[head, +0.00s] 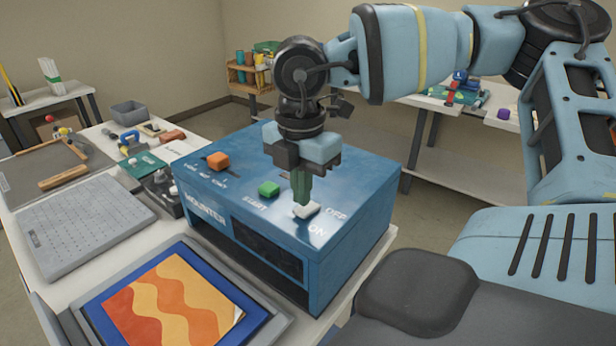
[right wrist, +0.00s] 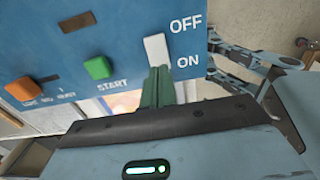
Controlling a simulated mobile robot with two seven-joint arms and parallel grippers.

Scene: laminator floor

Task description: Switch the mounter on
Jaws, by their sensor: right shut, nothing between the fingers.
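The mounter (head: 330,245) is a blue box on the table, with white lettering. My left gripper is out of view.
A green START button (head: 268,188) and an orange slider knob (head: 218,161) are on the same top face, left of the switch. A blue-framed tray with an orange wavy picture (head: 170,300) lies in front of the mounter. A grey perforated board (head: 85,225) lies left.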

